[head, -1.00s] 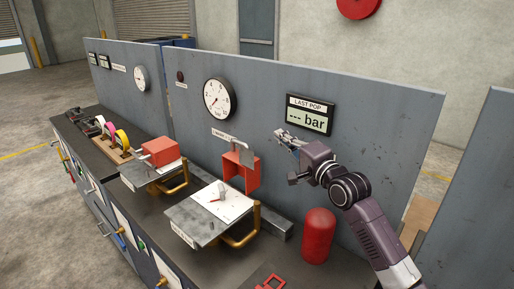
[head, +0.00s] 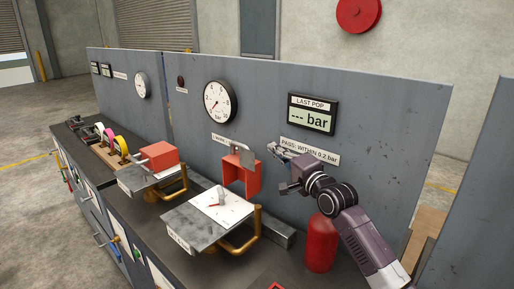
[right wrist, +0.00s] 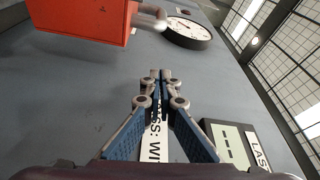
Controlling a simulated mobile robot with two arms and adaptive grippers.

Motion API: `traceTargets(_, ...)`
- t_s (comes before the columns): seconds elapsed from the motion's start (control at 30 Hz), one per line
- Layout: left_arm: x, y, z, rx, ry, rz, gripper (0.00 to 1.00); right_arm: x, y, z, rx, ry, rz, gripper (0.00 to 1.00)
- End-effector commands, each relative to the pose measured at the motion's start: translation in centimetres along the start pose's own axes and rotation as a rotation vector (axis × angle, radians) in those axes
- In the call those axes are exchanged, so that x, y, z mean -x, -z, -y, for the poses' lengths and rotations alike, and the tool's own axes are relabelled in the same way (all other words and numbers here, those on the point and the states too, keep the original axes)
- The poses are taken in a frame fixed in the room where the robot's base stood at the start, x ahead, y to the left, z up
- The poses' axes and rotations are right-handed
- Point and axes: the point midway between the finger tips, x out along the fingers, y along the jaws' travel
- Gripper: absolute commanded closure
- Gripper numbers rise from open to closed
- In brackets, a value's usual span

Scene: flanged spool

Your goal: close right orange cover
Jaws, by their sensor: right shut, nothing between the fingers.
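The right orange cover (head: 242,176) stands open, swung up against the grey back panel above its plate (head: 216,213). In the right wrist view the orange cover (right wrist: 80,18) is at the upper left, with a grey metal bar at its right edge. My right gripper (head: 276,150) is just right of the cover, in front of the panel, apart from it. In the right wrist view its fingers (right wrist: 160,76) are together and empty. The left orange cover (head: 158,157) sits down over its plate. My left gripper is not in view.
A red cylinder (head: 320,243) stands on the bench below my right forearm. A brass pipe (head: 246,240) bends beside the right plate. The gauge (head: 219,100) and display (head: 312,114) are on the panel. Coloured tape rolls (head: 114,143) stand at the far left.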

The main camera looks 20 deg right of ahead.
Motion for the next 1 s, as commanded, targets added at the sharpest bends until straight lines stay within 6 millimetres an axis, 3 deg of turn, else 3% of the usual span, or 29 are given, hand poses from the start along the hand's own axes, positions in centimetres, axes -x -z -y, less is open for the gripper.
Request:
traceTargets(0.4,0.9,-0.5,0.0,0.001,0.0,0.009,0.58,-6.1,0.1,0.2,0.002,0.0,-0.001,1.0)
traceTargets(0.67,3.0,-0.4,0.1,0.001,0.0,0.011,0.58,-5.0,-3.2,0.2,-0.003,0.0,0.003,1.0)
traceTargets(1.0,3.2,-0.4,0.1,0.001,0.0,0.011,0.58,-4.7,-3.8,0.0,0.0,0.0,-0.001,1.0)
